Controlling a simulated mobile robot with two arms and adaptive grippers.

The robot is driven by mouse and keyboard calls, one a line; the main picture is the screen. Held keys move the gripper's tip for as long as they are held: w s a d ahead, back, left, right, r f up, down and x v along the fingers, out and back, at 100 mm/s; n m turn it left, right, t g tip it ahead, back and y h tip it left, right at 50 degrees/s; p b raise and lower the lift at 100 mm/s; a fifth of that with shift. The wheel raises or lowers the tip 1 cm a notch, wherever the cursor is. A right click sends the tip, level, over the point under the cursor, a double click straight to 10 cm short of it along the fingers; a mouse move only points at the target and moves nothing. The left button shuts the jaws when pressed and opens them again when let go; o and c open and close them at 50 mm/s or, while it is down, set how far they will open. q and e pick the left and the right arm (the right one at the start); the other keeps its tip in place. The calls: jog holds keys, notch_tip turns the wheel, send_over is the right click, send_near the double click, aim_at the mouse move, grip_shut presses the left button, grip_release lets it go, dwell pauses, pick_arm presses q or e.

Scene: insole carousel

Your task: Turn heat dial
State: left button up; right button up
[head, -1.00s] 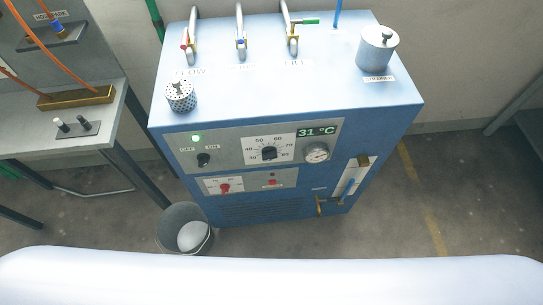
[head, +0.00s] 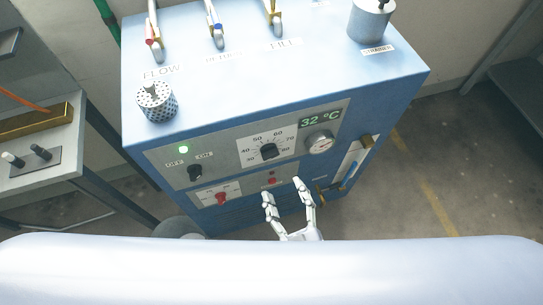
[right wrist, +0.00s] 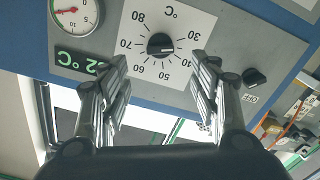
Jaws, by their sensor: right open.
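The heat dial is a black knob (head: 268,151) on a white scale plate on the front of the blue cabinet. The right wrist view shows it upside down as a black knob (right wrist: 160,46), its white mark pointing right, towards the low-number side. The display (head: 319,117) reads 32 °C. My right gripper (head: 284,190) is open and empty, in front of and below the dial in the head view. In the right wrist view its fingertips (right wrist: 159,61) frame the dial from either side, apart from it. My left gripper is out of view.
A gauge (head: 320,142) sits right of the dial, and a black OFF/ON switch (head: 195,172) sits left with a green lamp (head: 183,149) above. A red switch (head: 222,197) is lower on the panel. A bench (head: 45,190) stands at left.

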aim_at(272, 158)
jog(key=p+x, duration=0.1)
jog(key=x, duration=0.9)
jog(key=shift+w+f, duration=0.1)
jog(key=c, duration=1)
